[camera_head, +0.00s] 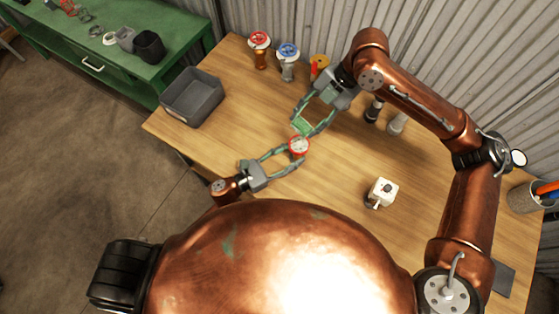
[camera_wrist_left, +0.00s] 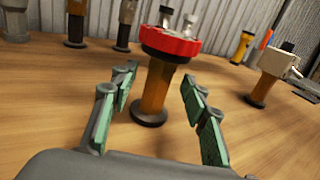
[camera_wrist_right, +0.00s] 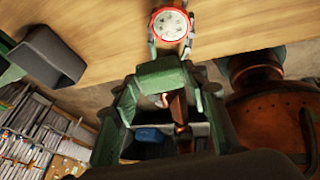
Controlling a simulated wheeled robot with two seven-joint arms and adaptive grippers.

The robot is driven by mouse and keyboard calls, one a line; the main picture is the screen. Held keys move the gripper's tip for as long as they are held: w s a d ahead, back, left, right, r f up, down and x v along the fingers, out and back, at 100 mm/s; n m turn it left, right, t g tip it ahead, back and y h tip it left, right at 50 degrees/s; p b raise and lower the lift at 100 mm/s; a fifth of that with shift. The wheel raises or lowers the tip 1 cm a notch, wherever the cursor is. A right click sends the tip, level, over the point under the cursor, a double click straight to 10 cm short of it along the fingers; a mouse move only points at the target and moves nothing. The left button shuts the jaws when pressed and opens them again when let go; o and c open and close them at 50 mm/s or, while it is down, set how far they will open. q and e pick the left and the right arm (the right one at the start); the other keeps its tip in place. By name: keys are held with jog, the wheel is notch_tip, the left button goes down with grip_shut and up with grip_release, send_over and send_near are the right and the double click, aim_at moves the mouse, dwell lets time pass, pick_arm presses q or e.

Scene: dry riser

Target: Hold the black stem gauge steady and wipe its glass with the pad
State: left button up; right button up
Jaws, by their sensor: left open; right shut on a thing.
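A red-rimmed gauge (camera_head: 299,146) with a white dial stands upright on the table. In the left wrist view its stem (camera_wrist_left: 155,88) looks amber-brown, with a dark round base. My left gripper (camera_head: 287,160) is open, its fingers on either side of this gauge; I see no grip on the stem. My right gripper (camera_head: 303,123) is shut on a green pad (camera_wrist_right: 160,76), close to the gauge. In the right wrist view the pad appears apart from the dial (camera_wrist_right: 170,25). A dark-stemmed piece (camera_head: 373,110) stands behind the right gripper.
Red (camera_head: 260,40) and blue (camera_head: 288,50) gauges stand at the back edge, near an orange piece (camera_head: 320,64). A white boxy piece (camera_head: 382,190) stands at right. A grey bin (camera_head: 192,97) sits at the left corner. The table's front middle is clear.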

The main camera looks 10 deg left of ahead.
pick_arm(q)
jog(key=shift+x, duration=1.6)
jog(key=shift+c, duration=0.6)
grip_shut()
